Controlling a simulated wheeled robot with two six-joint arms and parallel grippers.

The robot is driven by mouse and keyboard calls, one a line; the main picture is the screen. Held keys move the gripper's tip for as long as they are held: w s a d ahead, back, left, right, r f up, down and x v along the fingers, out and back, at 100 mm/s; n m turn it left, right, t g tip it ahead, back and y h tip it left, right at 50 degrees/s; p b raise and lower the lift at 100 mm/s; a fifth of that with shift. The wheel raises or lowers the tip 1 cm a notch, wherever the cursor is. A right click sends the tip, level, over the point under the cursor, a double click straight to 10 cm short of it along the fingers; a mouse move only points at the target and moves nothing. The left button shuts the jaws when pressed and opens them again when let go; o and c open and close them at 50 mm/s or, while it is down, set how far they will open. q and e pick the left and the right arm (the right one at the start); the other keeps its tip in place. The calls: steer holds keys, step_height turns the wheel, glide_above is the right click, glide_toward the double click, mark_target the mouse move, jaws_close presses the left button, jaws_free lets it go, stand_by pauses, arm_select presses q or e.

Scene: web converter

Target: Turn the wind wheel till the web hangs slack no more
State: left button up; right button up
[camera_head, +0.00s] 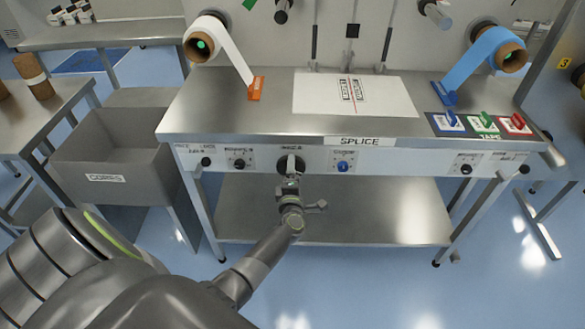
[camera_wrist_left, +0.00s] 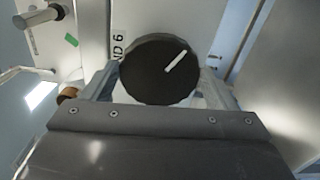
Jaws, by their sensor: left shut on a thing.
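The wind wheel (camera_head: 284,167) is a round black knob on the front panel of the splice table, under a label. In the left wrist view the wheel (camera_wrist_left: 150,77) fills the space between my fingers, and its white mark points up and right. My left gripper (camera_head: 291,165) is shut on the wheel, one finger on each side. A white web (camera_head: 233,55) runs from the left roll (camera_head: 203,43) down to an orange clamp (camera_head: 256,86). A blue web (camera_head: 472,60) runs from the right roll to a blue clamp. Both look fairly straight. My right gripper is out of view.
A black knob (camera_head: 239,164) and a blue knob (camera_head: 343,167) flank the wheel. A white splice sheet (camera_head: 355,94) lies on the tabletop. Coloured tape holders stand at the right end. A grey cores bin (camera_head: 110,178) stands at left. A lower shelf (camera_head: 335,215) is empty.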

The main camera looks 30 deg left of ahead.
arm_select(q)
steer(key=shift+m+p, duration=1)
steer(key=shift+m, duration=0.9)
steer(key=shift+f, duration=0.1)
steer(key=o, duration=0.9)
steer(key=shift+o, duration=0.2)
steer(key=b+v, duration=0.1)
steer(key=v, duration=1.6)
steer(key=shift+s, duration=0.2)
